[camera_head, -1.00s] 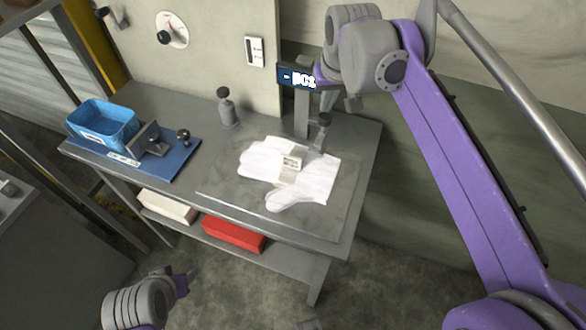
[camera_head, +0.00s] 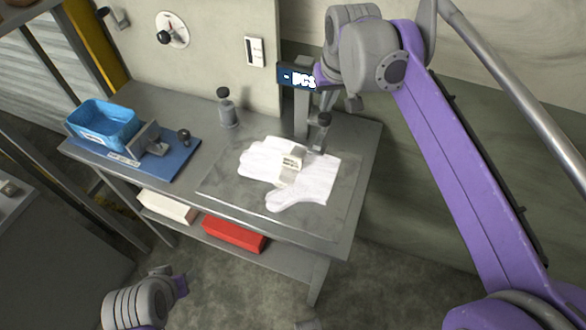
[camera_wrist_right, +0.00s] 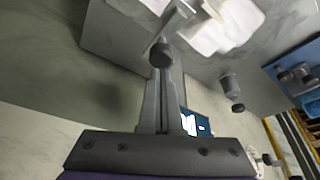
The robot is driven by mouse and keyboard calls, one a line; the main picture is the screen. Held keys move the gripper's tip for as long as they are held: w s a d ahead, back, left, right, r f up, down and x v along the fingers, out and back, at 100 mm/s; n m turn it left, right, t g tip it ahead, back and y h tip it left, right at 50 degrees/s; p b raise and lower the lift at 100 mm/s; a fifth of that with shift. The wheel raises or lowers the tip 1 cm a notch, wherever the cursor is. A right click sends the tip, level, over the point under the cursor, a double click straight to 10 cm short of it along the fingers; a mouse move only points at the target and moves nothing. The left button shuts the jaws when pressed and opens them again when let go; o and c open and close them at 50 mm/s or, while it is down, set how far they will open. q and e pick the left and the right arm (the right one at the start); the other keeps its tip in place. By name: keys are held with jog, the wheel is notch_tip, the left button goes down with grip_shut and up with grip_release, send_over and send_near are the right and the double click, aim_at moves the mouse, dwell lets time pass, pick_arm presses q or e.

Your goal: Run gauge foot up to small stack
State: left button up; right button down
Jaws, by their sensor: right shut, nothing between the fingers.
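The height gauge stands at the back right of the bench, with a grey column (camera_head: 301,112) and a dark display (camera_head: 296,77) whose white digits are blurred. The small pale stack (camera_head: 291,162) lies on a white glove (camera_head: 305,182). My right gripper (camera_head: 328,104) is shut and empty, its tips close to the knob; contact is unclear. My left gripper (camera_head: 180,286) is low at the front left, off the bench; its jaws are unclear.
A blue bin (camera_head: 103,122) and a blue mat (camera_head: 181,163) with metal fixtures lie at the left. White (camera_head: 167,206) and red (camera_head: 234,233) boxes sit on the lower shelf. The bench front right is clear.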

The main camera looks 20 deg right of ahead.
aim_at(325, 125)
jog(key=shift+f+b, duration=1.95)
jog(key=shift+f, duration=1.8)
pick_arm(q)
jog(key=f, duration=0.2)
jog(key=s+f, duration=0.1)
jog(key=f, duration=0.1)
jog(key=shift+f, duration=0.2)
pick_arm(e)
jog(key=shift+r+p, duration=2.35)
jog(key=shift+r, duration=0.8)
jog(key=shift+r+p, duration=1.7)
jog(key=shift+r, duration=1)
pick_arm(q)
jog(key=w+r+p, duration=0.1)
jog(key=w+r, duration=0.3)
jog(key=r, duration=0.8)
jog(key=shift+t, duration=0.3)
pick_arm(e)
notch_tip(325, 125, up, 2)
jog(key=shift+r, duration=0.15)
pick_arm(q)
jog(key=shift+s+f, duration=0.1)
